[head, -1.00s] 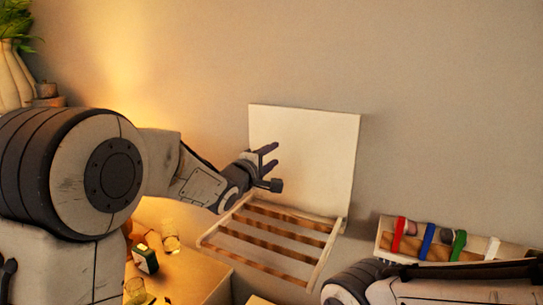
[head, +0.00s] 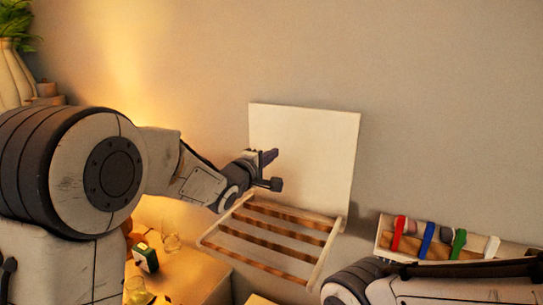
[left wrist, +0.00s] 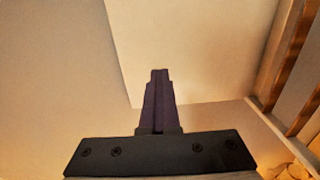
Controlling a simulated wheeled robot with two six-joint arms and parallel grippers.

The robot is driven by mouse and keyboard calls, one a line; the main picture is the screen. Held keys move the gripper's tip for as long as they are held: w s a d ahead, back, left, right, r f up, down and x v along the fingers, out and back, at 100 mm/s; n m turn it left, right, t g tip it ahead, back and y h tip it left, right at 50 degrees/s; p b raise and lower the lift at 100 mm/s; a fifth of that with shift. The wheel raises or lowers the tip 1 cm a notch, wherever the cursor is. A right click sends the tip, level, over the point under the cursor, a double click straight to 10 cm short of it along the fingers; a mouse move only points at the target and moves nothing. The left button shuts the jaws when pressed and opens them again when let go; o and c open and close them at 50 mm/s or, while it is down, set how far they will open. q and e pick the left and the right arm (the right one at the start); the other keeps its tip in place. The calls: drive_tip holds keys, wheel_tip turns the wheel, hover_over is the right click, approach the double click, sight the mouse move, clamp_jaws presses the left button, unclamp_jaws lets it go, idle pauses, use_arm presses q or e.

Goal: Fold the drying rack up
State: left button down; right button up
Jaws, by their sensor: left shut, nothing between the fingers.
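The drying rack (head: 272,239) is a wooden frame with several brown slats, hinged at the foot of a white back panel (head: 315,150) on the wall. The frame is folded down and sticks out from the panel. My left gripper (head: 273,157) is shut and empty in front of the panel's left part, above the frame's back left corner. In the left wrist view its fingers (left wrist: 158,85) are together, with the panel (left wrist: 195,50) behind them and part of the rack (left wrist: 290,95) at the right. My right gripper is out of view.
A wall shelf with red, blue, green and white bands (head: 428,238) is right of the rack. A small cabinet (head: 190,275) below left holds a green and white box (head: 146,258) and glasses. A plant (head: 14,45) stands far left.

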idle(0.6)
use_arm(q)
drive_tip(key=c, duration=0.8)
unclamp_jaws()
drive_tip(key=shift+c, duration=0.2)
drive_tip(key=b+v, duration=0.3)
drive_tip(key=v, duration=0.7)
drive_tip(key=shift+s, duration=0.25)
drive_tip(key=shift+a+r, duration=0.1)
